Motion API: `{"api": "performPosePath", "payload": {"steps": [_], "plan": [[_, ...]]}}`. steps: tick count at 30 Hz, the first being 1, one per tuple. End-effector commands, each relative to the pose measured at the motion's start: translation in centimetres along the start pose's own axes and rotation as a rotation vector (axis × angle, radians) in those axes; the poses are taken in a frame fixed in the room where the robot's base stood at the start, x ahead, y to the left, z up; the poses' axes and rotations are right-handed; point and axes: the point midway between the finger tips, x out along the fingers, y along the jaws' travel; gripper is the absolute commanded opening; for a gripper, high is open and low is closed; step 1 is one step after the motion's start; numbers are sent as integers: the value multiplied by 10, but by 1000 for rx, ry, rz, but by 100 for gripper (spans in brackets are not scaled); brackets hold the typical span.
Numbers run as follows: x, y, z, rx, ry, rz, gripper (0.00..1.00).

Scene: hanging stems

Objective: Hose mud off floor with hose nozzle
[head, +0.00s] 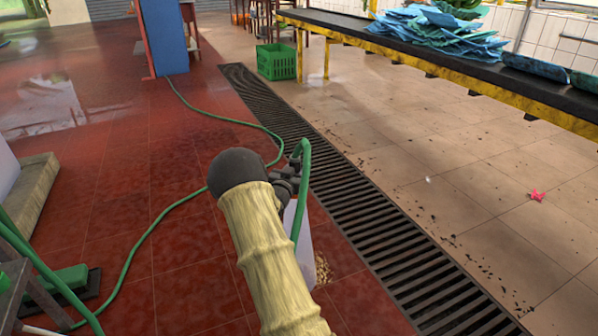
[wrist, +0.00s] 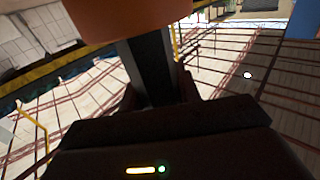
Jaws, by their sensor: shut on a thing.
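My gripper (head: 287,183) is the dark part at the end of my pale sleeved arm, in the middle of the head view. A green hose (head: 303,160) loops up to it and hangs behind the arm. In the wrist view a black shaft with an orange top (wrist: 150,72), apparently the hose nozzle, stands between my dark fingers. In the head view the nozzle is mostly hidden by the gripper and arm. Dark mud specks (head: 452,240) lie scattered on the beige tile floor (head: 420,150), right of the drain.
A long slatted drain (head: 345,205) separates red floor (head: 170,240) from beige tiles. A yellow-edged conveyor table (head: 480,80) carries blue sheets (head: 440,35). A green crate (head: 276,62) stands by the drain. Hose trails across the red floor.

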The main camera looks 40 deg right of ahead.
Motion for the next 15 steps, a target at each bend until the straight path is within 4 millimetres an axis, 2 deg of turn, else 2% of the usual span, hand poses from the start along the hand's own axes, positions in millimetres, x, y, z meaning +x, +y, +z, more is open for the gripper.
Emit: {"api": "performPosePath", "payload": {"steps": [15], "plan": [[21, -20, -1, 1, 1, 1, 10]]}}
